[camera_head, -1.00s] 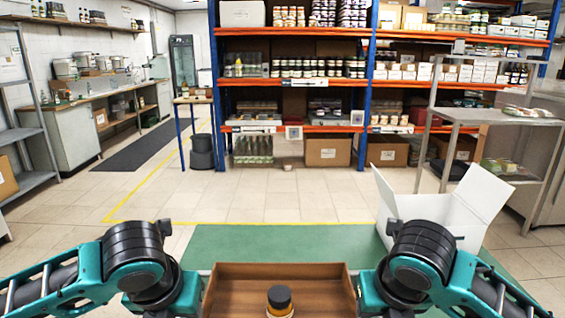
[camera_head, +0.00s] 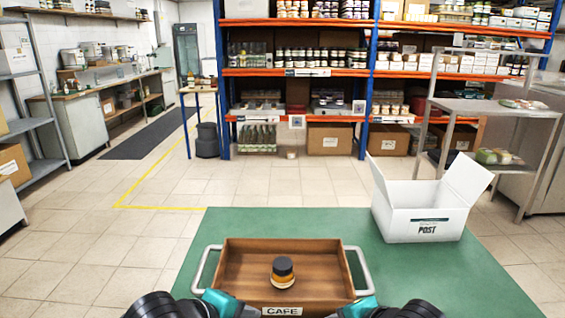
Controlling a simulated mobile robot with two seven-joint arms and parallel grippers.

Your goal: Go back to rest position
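My two teal and black arms show only at the bottom edge, on either side of a wooden tray (camera_head: 238,253). The tray has metal side handles and a label reading "CAFE", and stands on a green table (camera_head: 330,222). Inside it stands one small jar (camera_head: 283,272) with a dark lid and an amber body, upright. The jar is apart from my arms.
An open white box (camera_head: 425,218) marked "POST" stands on the table's right side, flaps up. A tall shelf with blue posts and orange beams (camera_head: 295,72) stocked with jars stands behind. A metal rack (camera_head: 490,107) is at right. Floor between is clear.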

